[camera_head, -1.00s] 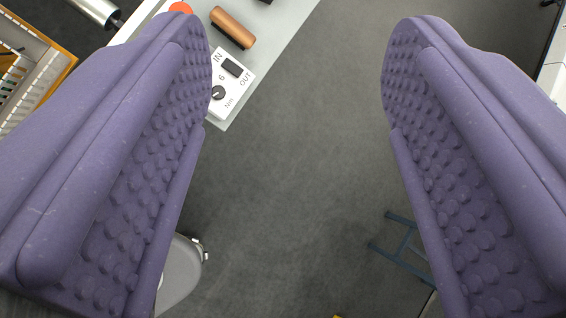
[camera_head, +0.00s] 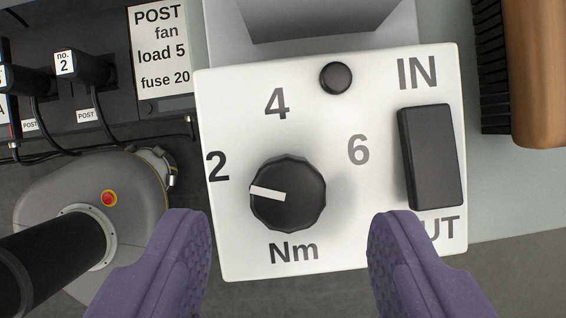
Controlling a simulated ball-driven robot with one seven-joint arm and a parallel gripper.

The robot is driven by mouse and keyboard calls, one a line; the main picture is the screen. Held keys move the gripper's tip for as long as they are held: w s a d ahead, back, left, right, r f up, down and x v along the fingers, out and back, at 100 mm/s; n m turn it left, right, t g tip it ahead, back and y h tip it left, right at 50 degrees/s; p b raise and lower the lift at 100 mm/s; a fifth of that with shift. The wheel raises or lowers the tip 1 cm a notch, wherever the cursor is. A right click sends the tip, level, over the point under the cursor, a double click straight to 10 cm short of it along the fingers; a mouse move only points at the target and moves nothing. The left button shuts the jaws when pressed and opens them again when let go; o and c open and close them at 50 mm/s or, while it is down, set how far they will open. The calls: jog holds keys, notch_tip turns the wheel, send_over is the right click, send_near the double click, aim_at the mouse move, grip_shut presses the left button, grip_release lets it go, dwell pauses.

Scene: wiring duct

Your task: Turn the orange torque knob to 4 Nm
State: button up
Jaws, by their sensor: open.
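The torque knob (camera_head: 288,193) is black in the picture, not orange, with a white pointer line. It sits on a white panel (camera_head: 235,255) marked 2, 4, 6 and Nm. The pointer points left, a little below the 2. The 4 (camera_head: 277,104) is above the knob and the 6 (camera_head: 358,150) is to its upper right. My gripper (camera_head: 288,230) is open, with a purple finger on either side of the knob's lower part in the picture.
A black rocker switch (camera_head: 430,157) marked IN and OUT is right of the knob. A small black button (camera_head: 336,78) is above it. A label (camera_head: 162,48) and black plugs (camera_head: 85,68) with cables are at upper left. A brown block (camera_head: 535,75) is at upper right.

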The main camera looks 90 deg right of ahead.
aim_at(288, 192)
jog(key=shift+x, duration=1.15)
jog(key=c, duration=1.1)
jog(key=shift+o, duration=0.2)
